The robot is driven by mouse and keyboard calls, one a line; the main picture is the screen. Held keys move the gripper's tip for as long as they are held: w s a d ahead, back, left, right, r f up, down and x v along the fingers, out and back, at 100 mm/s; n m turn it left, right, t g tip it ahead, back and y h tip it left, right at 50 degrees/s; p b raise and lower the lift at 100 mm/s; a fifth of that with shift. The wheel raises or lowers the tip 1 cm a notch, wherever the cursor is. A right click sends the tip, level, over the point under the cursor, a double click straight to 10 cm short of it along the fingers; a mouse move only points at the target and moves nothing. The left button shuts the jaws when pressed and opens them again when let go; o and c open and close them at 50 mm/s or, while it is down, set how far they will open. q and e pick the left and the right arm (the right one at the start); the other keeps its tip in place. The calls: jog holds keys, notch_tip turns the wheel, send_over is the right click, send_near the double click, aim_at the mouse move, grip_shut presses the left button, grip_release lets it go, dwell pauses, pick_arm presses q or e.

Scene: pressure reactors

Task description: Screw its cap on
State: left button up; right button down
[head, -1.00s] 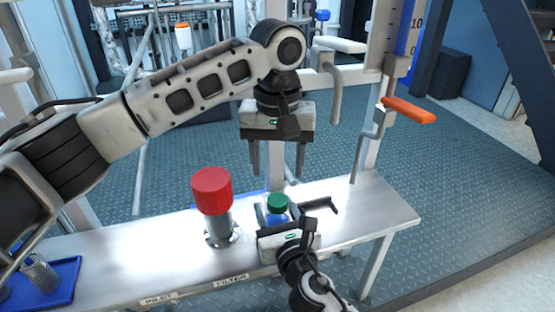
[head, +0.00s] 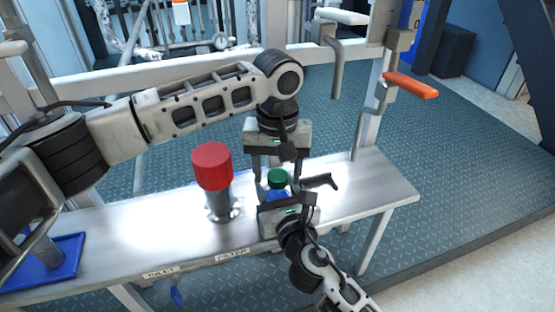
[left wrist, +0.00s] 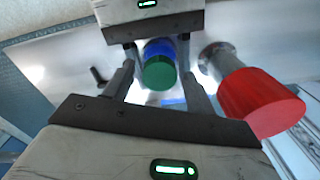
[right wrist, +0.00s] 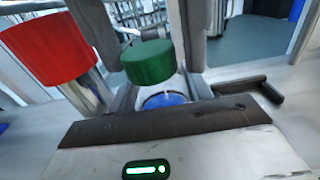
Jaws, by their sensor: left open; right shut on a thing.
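The green cap (head: 278,177) sits above a blue part (head: 277,195) on the bench. In the right wrist view, a pale strip shows between the green cap (right wrist: 148,62) and the blue part (right wrist: 165,100); how tightly they join I cannot tell. My right gripper (head: 280,203) is shut on the blue part, low at the bench. My left gripper (head: 272,180) points down from above, open, with one finger on each side of the cap. In the left wrist view, gaps show between its fingers and the green cap (left wrist: 160,73).
A red-topped metal cylinder (head: 212,167) stands upright close to the left of the cap. A dark handle (head: 318,181) sticks out to the right. A blue tray (head: 68,268) with a mesh cylinder (head: 45,250) is at the left. The bench (head: 375,185) is clear at its right end.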

pick_arm(q)
jog(key=c, duration=1)
jog(key=m, duration=0.4)
jog(key=shift+m, duration=0.4)
jog(key=shift+c, duration=0.3)
pick_arm(e)
jog(key=shift+f, duration=0.1)
pick_arm(q)
jog(key=m, duration=0.6)
jog(key=shift+m, duration=0.4)
jog(key=o, duration=1.1)
jog(key=shift+r, duration=2.25)
jog(key=shift+c, duration=0.2)
